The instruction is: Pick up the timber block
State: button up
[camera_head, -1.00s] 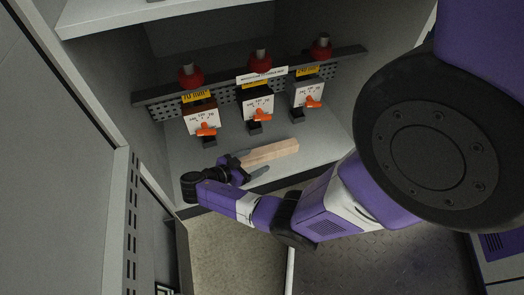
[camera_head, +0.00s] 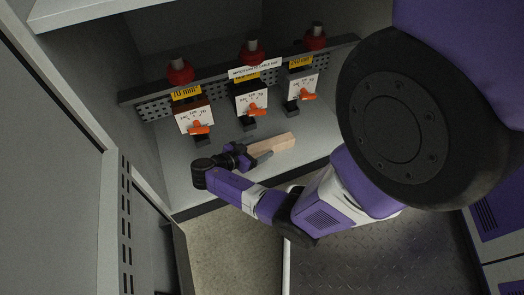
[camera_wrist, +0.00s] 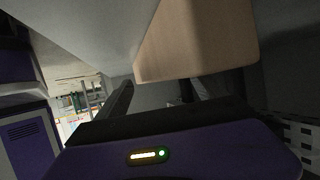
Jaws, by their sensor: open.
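The timber block (camera_head: 274,143) is a pale wooden bar lying on the floor of the open cabinet, in front of the switch units. My gripper (camera_head: 254,156) is at the block's left end, with its fingers pointing right along the shelf. In the wrist view the block (camera_wrist: 196,38) is large and close ahead. The fingers (camera_wrist: 163,92) are spread apart, with the block's near end just beyond and between them. I cannot tell whether either finger touches it. My gripper hides the block's left end in the head view.
Three switch units with orange handles, the left one (camera_head: 194,118), the middle one (camera_head: 251,100) and the right one (camera_head: 299,89), stand behind the block. A perforated rail (camera_head: 222,84) carries red knobs above.

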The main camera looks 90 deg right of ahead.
jog(key=shift+s+d+f, duration=0.15)
jog(key=shift+s+d, duration=0.1)
jog(key=shift+d, duration=0.05)
jog(key=shift+a, duration=0.1)
grip_shut()
